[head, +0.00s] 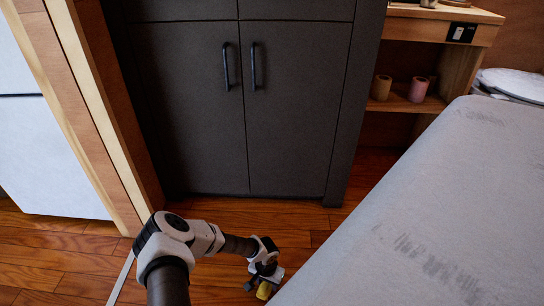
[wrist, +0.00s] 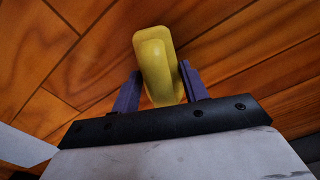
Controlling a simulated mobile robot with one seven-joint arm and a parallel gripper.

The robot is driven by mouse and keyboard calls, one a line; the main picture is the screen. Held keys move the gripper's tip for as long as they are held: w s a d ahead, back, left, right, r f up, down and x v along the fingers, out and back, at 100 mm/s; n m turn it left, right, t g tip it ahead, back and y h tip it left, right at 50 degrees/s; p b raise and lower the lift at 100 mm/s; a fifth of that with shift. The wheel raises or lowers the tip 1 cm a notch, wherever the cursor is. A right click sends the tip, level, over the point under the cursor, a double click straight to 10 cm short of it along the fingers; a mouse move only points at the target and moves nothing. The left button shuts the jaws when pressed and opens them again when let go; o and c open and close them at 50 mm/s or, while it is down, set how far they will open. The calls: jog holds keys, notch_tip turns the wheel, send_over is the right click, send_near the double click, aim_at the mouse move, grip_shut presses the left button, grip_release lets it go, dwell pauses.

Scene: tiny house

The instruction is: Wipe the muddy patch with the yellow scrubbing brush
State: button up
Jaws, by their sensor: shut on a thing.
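The yellow scrubbing brush (wrist: 157,62) is held between the two purple fingers of my gripper (wrist: 160,72), above the wooden floor. In the head view my gripper (head: 265,280) is low, just left of the bed's edge, and a bit of the yellow brush (head: 264,291) shows beneath it. I cannot tell whether the brush touches anything. Faint grey smudges (head: 436,265) mark the pale bed top to the right of my gripper; whether they are the muddy patch I cannot tell. No brown mud shows on the visible floor.
The grey bed (head: 400,210) fills the right side, close to my gripper. A dark two-door cabinet (head: 240,110) stands ahead, shut. A wooden post (head: 100,110) stands at left. A shelf (head: 400,102) holds two small cups. Wooden floor (head: 60,262) is clear at lower left.

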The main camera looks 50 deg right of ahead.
jog(key=shift+a, duration=0.15)
notch_tip(320, 180, up, 6)
jog(key=p, duration=0.5)
dwell(0.3)
notch_tip(320, 180, up, 3)
jog(key=p, duration=0.2)
jog(key=shift+p, duration=0.3)
